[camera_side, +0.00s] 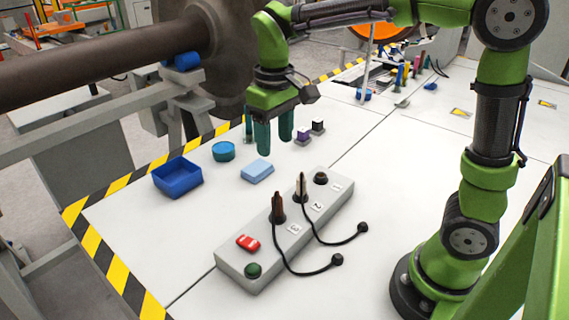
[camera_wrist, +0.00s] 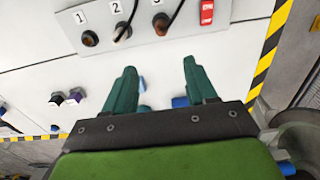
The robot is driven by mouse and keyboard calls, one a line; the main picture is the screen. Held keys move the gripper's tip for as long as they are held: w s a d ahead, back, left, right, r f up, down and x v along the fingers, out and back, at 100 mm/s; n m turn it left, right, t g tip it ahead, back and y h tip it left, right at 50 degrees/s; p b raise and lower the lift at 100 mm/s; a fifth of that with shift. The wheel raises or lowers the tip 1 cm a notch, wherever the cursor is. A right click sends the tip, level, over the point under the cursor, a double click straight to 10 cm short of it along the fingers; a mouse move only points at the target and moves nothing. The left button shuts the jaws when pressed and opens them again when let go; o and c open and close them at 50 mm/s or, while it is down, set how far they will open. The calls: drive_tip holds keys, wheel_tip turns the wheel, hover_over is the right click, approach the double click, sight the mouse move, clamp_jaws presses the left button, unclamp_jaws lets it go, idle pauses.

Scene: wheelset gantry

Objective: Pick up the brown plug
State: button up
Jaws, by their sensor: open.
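The brown plug (camera_side: 278,208) stands upright in the socket marked 3 of a grey panel box (camera_side: 233,262). A black cable runs from it. In the wrist view the brown plug (camera_wrist: 161,22) shows at the top, beyond my fingertips. My gripper (camera_side: 274,143) is open and empty, pointing down above the table behind the box, apart from the plug. In the wrist view my gripper (camera_wrist: 160,68) shows its two green fingers spread, with nothing between them in their grip.
A pale plug (camera_side: 301,187) with its own cable stands in socket 2, close to the brown one. A red switch (camera_side: 248,242) and green button (camera_side: 253,270) are on the box. A blue tray (camera_side: 178,177), light blue block (camera_side: 257,170) and round teal container (camera_side: 223,151) lie behind.

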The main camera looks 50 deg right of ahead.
approach(277, 203)
drive_tip(key=f, duration=0.2)
drive_tip(key=d+f, duration=0.1)
drive_tip(key=w+f, duration=0.1)
drive_tip(key=f, duration=0.1)
drive_tip(key=shift+w+d+f, duration=0.1)
drive_tip(key=shift+d+f, duration=0.1)
drive_tip(key=shift+f, duration=0.1)
drive_tip(key=f, duration=0.5)
drive_tip(key=shift+a+f, duration=0.2)
drive_tip(key=shift+f, duration=0.1)
clamp_jaws()
